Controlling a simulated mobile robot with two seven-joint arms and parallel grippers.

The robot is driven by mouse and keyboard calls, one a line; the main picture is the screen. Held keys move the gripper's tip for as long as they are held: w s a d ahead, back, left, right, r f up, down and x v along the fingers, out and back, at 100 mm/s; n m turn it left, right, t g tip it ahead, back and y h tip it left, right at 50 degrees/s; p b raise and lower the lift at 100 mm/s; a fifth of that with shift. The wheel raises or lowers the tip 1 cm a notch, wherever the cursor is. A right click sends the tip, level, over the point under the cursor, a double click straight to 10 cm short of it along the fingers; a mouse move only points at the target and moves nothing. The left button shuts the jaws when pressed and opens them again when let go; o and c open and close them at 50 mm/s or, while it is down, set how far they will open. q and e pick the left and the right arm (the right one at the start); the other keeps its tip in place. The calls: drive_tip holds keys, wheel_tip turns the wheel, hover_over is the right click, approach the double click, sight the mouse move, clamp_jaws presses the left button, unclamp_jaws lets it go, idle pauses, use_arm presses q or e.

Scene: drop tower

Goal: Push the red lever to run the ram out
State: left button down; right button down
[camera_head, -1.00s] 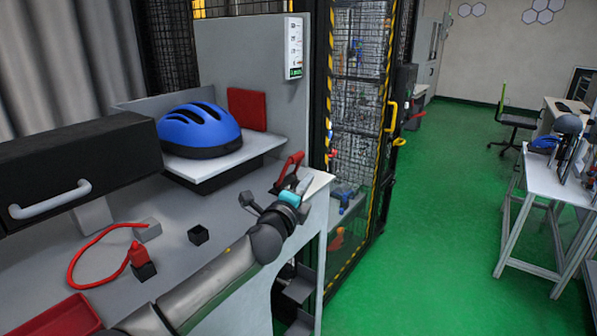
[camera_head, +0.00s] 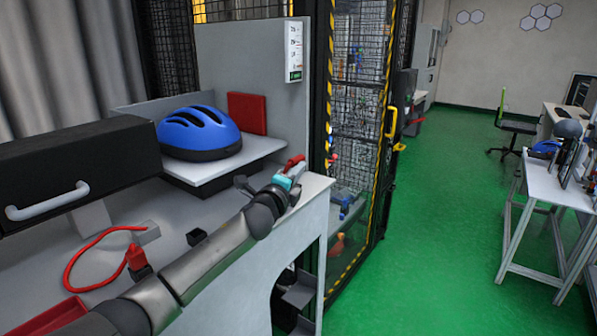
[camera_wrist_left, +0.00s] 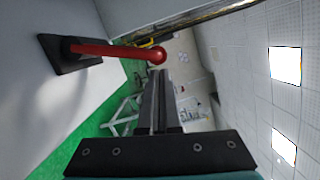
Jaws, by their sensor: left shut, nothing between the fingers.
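The red lever (camera_head: 293,161) stands near the right end of the grey bench, its lower part hidden behind my left gripper (camera_head: 297,174). In the left wrist view the lever (camera_wrist_left: 110,50) runs from a black base (camera_wrist_left: 62,54) to a round red knob (camera_wrist_left: 158,55). My left gripper (camera_wrist_left: 157,75) is shut and empty there. Its fingertips are at the knob; I cannot tell whether they touch it. A red block (camera_head: 247,113) stands behind a blue helmet (camera_head: 198,132); I cannot tell whether it is the ram. My right gripper is not in view.
The helmet sits on a raised pale plate (camera_head: 225,172). A black drawer box (camera_head: 75,172) with a white handle stands at left. A red cable (camera_head: 70,262) and a dark cube (camera_head: 196,236) lie on the bench. A fenced cage (camera_head: 358,120) rises beyond the right edge.

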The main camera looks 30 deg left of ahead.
use_arm(q)
drive_tip(key=shift+a+r+n+p, duration=0.25)
drive_tip(key=shift+n+p, duration=0.15)
drive_tip(key=shift+p, duration=0.15)
